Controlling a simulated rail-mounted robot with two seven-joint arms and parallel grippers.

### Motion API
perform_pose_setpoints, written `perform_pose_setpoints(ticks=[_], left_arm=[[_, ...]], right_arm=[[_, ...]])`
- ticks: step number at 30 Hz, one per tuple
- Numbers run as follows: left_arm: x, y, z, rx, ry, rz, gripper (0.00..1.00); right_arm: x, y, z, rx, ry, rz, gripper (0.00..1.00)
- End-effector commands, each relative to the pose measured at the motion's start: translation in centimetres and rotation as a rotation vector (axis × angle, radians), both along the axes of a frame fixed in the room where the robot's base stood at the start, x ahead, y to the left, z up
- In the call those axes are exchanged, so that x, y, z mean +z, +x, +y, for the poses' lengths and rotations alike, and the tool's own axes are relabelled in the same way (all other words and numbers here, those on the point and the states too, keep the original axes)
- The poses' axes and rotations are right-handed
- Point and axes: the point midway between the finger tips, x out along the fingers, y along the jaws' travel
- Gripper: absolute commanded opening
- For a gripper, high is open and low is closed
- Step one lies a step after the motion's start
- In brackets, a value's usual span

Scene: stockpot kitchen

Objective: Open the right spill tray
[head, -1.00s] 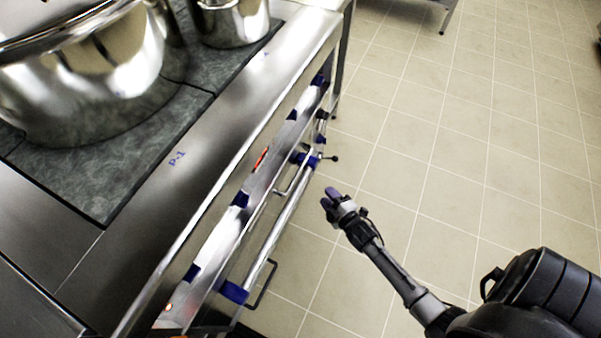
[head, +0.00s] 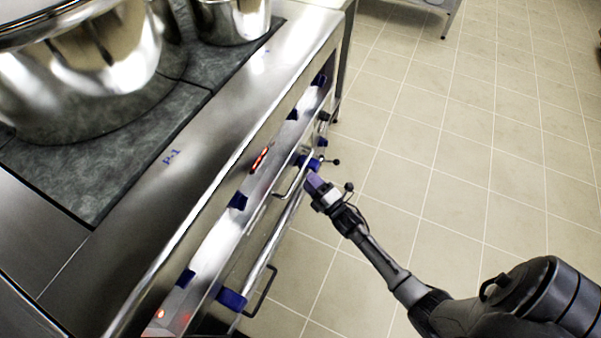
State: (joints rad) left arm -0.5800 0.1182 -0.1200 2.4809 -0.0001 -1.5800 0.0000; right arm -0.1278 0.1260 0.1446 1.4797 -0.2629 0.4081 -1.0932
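The stove front runs diagonally down the picture, with a far handle (head: 291,181) and a near handle (head: 262,293) standing out from its low front panels. The far one appears to belong to the right spill tray, seen from the stove's front; both look closed. My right gripper (head: 314,183), with purple fingertips, is just to the right of the far handle, close to the front rail. I cannot tell whether it touches anything, and the gap between its fingers is not clear. My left gripper is not in view.
A large steel pot (head: 85,75) and a smaller pot (head: 232,18) stand on the dark cooktop. The tiled floor (head: 430,150) to the right is clear.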

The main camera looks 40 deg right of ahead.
Motion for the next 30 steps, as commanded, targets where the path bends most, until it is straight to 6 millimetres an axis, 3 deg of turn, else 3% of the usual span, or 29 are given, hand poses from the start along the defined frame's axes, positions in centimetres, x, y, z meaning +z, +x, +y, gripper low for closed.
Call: perform_pose_setpoints(ticks=[3,10,25,30], left_arm=[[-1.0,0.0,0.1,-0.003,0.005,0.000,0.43],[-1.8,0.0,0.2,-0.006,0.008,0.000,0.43],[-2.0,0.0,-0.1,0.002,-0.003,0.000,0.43],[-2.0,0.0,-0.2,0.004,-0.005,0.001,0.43]], right_arm=[[0.1,2.0,0.0,0.001,0.000,-0.002,0.40],[0.6,4.4,0.0,0.001,0.000,0.000,0.40],[0.9,5.2,0.0,0.000,0.001,0.002,0.40],[0.9,5.2,0.0,0.000,0.001,0.002,0.23]])
